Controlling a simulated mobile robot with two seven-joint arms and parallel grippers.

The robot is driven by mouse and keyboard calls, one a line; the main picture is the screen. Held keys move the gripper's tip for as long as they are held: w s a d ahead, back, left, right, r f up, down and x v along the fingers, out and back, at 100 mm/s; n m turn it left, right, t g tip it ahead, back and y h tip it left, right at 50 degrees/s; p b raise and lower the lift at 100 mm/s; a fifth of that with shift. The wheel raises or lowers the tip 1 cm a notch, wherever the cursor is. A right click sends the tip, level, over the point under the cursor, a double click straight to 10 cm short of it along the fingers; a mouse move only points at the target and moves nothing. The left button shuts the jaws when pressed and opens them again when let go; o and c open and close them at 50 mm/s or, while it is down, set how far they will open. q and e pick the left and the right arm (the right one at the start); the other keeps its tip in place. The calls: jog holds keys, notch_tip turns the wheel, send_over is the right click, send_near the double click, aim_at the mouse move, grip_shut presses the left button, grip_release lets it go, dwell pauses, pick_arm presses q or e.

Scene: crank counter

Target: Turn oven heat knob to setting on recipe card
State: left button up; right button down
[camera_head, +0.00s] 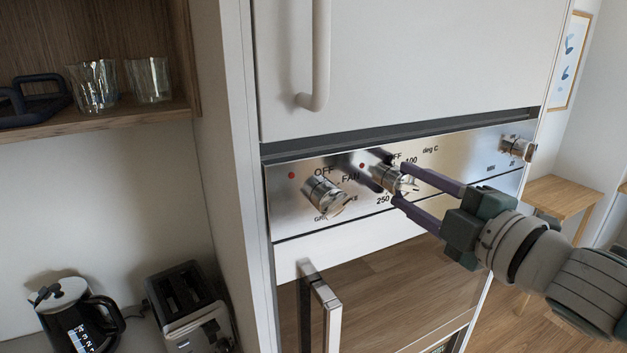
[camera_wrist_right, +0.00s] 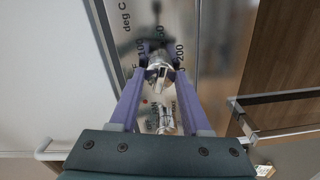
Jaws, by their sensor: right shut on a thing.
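The oven heat knob (camera_head: 391,180) is a shiny metal knob in the middle of the steel control panel (camera_head: 450,165). Marks OFF, 100 and 250 and the words "deg C" show around it. It also shows in the right wrist view (camera_wrist_right: 158,74), with 100 and 200 legible near it. My right gripper (camera_head: 397,177) is shut on the knob, one purple finger on each side. The fingers hide part of the dial, and I cannot read the knob's setting. The recipe card is not identifiable in either view. My left gripper is not in view.
A function knob (camera_head: 323,195) with OFF and FAN marks is left of the heat knob. Another knob (camera_head: 517,147) is at the panel's right end. The oven door handle (camera_head: 321,305) stands out below. A kettle (camera_head: 75,315) and toaster (camera_head: 190,305) are at lower left.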

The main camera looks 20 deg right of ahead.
jog(key=m, duration=0.4)
jog(key=shift+r, duration=0.1)
jog(key=shift+m+p, duration=0.35)
jog(key=shift+m, duration=1.55)
jog(key=shift+c, duration=1.8)
grip_release()
